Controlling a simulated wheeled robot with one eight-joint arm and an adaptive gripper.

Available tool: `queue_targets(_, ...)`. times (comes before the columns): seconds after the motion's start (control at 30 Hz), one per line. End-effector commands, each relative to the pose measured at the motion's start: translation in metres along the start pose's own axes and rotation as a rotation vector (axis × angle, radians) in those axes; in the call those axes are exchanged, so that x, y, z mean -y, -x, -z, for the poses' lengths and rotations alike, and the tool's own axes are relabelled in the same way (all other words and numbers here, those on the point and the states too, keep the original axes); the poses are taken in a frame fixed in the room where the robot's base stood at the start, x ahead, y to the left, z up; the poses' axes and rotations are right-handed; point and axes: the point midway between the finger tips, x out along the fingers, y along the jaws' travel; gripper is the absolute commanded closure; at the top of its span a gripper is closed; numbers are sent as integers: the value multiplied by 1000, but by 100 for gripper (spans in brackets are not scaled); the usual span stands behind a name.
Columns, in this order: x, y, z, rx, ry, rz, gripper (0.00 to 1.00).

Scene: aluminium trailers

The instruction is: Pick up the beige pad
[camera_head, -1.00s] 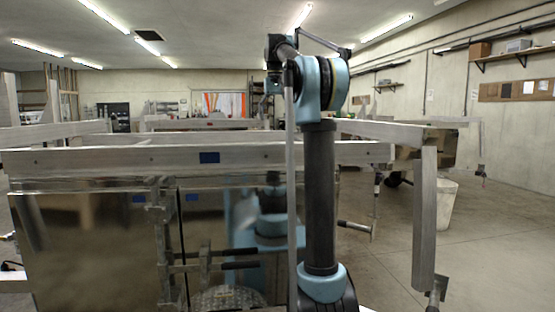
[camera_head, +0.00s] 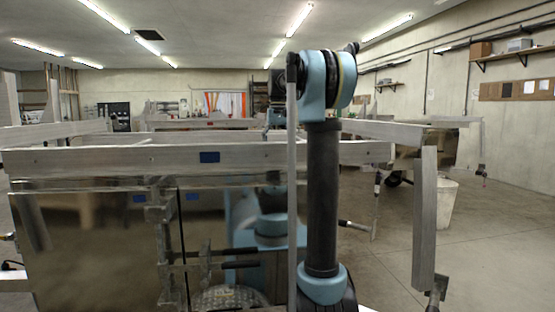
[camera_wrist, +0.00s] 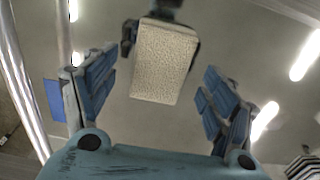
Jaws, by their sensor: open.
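The beige pad (camera_wrist: 164,62) is a pale, speckled block in the upper middle of the wrist view. Dark parts show at its top and left edge; I cannot tell whether they hold it or lie behind it. My gripper (camera_wrist: 160,72) is open, with blue fingers on either side of the pad in the picture. Gaps show between the pad and both fingers, and I cannot tell the depth between them. In the head view the end of my arm is mostly hidden behind my arm column, and the pad cannot be made out.
An aluminium trailer (camera_head: 100,157) with a shiny side panel stands close ahead. More trailer frames stand behind. A whitish bin (camera_head: 446,205) stands at right, with clear floor (camera_head: 500,240) beside it. A metal tube (camera_wrist: 22,85) runs along the wrist view's left edge.

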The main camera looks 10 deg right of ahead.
Motion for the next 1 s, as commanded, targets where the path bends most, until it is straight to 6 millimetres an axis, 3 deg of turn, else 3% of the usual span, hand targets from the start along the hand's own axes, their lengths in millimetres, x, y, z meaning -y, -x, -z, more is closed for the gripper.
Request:
queue_targets(0.2, -1, -23, 0, 0, 0, 0, 22)
queue_targets(0.47, -1, -26, 0, 0, 1, 0, 22)
queue_targets(0.5, -1, -26, 0, 0, 1, 0, 25)
queue_targets(0.7, 0, -26, 0, 0, 1, 0, 66)
queue_targets(1.0, 0, -26, 0, 0, 2, 0, 70)
